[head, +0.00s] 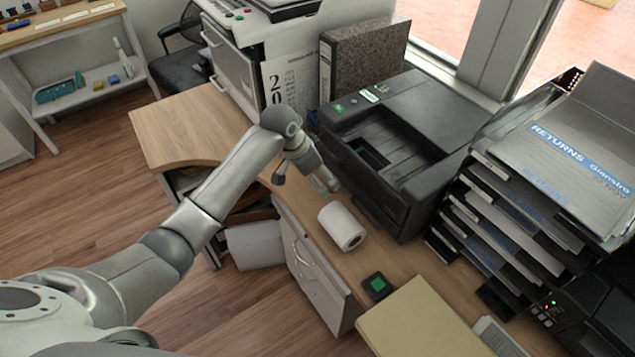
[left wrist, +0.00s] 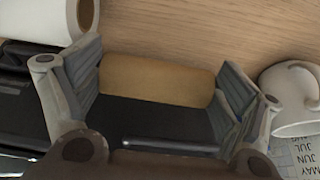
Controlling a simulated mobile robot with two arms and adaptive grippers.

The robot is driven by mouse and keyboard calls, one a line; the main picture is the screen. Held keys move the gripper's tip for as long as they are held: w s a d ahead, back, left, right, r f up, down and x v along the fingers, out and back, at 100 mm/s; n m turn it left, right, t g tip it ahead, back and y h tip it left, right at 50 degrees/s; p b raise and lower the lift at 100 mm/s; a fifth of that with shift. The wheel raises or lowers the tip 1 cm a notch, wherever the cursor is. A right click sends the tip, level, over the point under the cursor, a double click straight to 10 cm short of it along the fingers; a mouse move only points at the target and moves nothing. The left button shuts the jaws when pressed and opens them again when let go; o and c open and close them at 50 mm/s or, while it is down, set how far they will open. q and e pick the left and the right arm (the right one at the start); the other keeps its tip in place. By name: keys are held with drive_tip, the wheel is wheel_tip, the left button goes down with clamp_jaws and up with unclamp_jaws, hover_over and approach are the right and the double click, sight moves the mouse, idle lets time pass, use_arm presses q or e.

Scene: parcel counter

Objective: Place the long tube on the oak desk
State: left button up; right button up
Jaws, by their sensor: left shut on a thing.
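My left gripper (head: 325,182) reaches over the oak desk (head: 185,120), in front of the black printer. In the left wrist view my left gripper (left wrist: 158,92) is shut on the long tube (left wrist: 155,80), a plain tan cylinder lying crosswise between the two fingers. The wood top of the desk (left wrist: 200,28) shows behind the tube. I cannot tell whether the tube touches the desk. In the head view the tube is hidden or too small to make out. My right gripper is not in view.
A white paper roll (head: 342,228) lies on the desk near the gripper. The black printer (head: 400,140) stands behind. A white mug (left wrist: 292,98) is close on the wrist view's right. Paper trays (head: 520,220) fill the right. The desk's left end is clear.

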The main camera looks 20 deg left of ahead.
use_arm(q)
drive_tip(key=shift+w+a+f, duration=0.15)
drive_tip(key=shift+w+f, duration=0.7)
drive_tip(key=shift+f, duration=1.8)
drive_tip(key=shift+f, duration=0.2)
drive_tip(key=o, duration=0.5)
drive_tip(key=shift+r, duration=0.1)
drive_tip(key=v, duration=1.2)
drive_tip(key=shift+p, duration=0.3)
